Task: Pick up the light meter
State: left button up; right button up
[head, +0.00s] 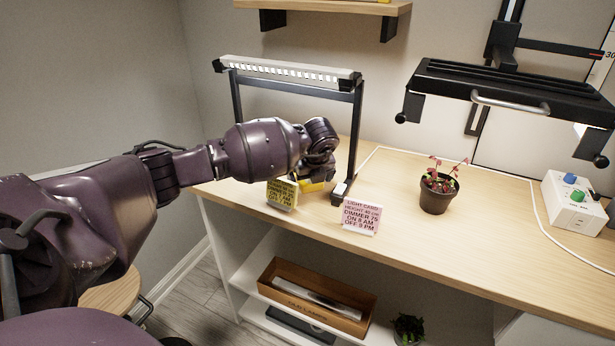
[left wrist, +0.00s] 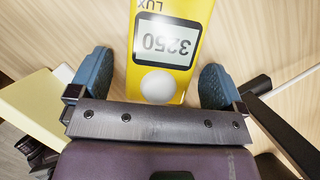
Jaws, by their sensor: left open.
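The light meter (left wrist: 172,75) is a yellow device with a grey display reading 3250, the word LUX and a white dome. It lies on the wooden bench top in the left wrist view. In the head view a yellow part of it (head: 312,187) shows under my left gripper (head: 318,176), which hides the rest. My left gripper is open, with its blue-grey fingertips (left wrist: 155,80) on either side of the meter's dome end. A gap shows beside each finger. My right gripper is not in view.
A yellow card (head: 282,194) and a pink light card (head: 360,216) stand near the bench's front edge. A lamp frame (head: 354,130) stands close to my left gripper. A potted plant (head: 437,194) and a white control box (head: 573,205) are farther right. Bench between cards and plant is clear.

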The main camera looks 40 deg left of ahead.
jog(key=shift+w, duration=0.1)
pick_arm(q)
jog(key=shift+c, duration=0.4)
jog(key=c, duration=1)
jog(key=shift+r, duration=0.1)
jog(key=shift+r, duration=0.2)
notch_tip(320, 180, up, 12)
jog(key=p, duration=0.3)
jog(key=s+d+f+p, duration=0.1)
jog(key=s+d+p, duration=0.2)
jog(key=s+d, duration=0.9)
jog(key=s, duration=0.3)
jog(key=shift+s, duration=0.4)
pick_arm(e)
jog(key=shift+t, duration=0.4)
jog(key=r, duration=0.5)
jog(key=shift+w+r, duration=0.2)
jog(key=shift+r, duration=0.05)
